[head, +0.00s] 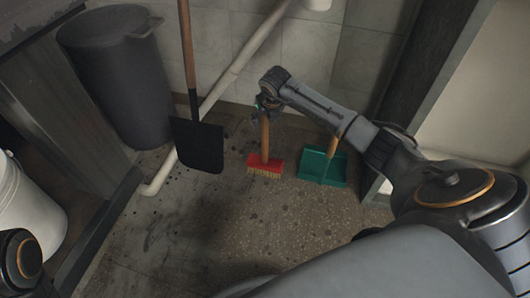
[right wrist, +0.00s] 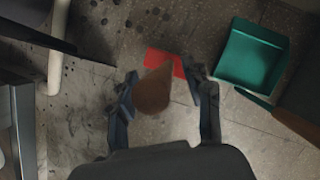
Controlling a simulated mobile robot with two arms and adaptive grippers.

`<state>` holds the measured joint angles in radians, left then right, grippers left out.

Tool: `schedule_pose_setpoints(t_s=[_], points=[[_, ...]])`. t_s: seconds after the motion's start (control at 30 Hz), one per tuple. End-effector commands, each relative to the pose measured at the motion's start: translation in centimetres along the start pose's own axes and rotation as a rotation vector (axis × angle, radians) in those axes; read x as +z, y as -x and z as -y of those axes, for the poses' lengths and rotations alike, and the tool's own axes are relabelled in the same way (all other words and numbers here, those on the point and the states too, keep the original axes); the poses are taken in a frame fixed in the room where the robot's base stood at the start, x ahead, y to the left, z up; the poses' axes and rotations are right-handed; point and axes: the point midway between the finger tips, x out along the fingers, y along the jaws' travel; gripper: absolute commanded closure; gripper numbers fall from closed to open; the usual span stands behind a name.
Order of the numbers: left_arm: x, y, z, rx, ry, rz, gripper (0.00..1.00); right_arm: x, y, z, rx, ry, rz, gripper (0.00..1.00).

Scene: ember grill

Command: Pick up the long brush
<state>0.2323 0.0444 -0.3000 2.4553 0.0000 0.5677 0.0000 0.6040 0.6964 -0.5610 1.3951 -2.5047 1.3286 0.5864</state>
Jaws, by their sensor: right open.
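The long brush has a red head (head: 265,165) with pale bristles on the floor and a wooden handle (head: 264,140) standing up from it. My right gripper (head: 266,104) is at the upper part of this handle. In the right wrist view my right gripper (right wrist: 163,78) is open, with the brown handle end (right wrist: 153,90) between its fingers. The red head (right wrist: 165,62) shows behind the handle. A gap is visible on the right side of the handle; contact on the left is hard to tell. My left gripper is not in view.
A green dustpan (head: 322,168) stands right of the brush. A black shovel (head: 197,145) with a wooden shaft leans at the left. The front floor is clear.

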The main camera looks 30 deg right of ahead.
Motion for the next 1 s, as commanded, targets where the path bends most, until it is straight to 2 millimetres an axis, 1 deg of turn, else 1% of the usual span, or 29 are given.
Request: schedule_pose_setpoints(t_s=[0.03,0.1,0.33,0.37,0.4,0.47,0.5,0.57,0.6,1.0], points=[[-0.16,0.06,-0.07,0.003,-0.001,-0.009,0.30,-0.02,-0.55,0.01,0.000,-0.001,0.001,0.49],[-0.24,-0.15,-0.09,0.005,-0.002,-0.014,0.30,0.03,-0.73,0.02,0.000,-0.001,0.002,0.49],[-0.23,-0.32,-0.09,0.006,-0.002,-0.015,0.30,0.08,-0.67,0.01,0.000,-0.001,0.002,0.49],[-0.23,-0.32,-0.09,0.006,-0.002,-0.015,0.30,0.08,-0.67,0.01,0.000,-0.001,0.002,0.51],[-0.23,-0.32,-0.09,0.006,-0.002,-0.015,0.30,0.08,-0.67,0.01,0.000,-0.001,0.002,0.60],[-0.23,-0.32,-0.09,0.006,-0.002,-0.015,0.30,0.07,-0.67,0.01,0.000,-0.001,0.002,0.72],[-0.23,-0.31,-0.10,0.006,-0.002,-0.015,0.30,0.07,-0.67,0.01,0.000,-0.001,0.001,0.80],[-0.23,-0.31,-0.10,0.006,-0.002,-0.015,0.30,0.06,-0.68,0.02,0.000,-0.001,0.001,0.92],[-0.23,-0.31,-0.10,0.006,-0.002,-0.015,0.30,0.06,-0.68,0.01,0.000,-0.001,0.001,1.00],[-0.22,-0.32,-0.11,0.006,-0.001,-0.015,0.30,0.15,-0.60,0.01,0.001,-0.001,0.003,1.00]])
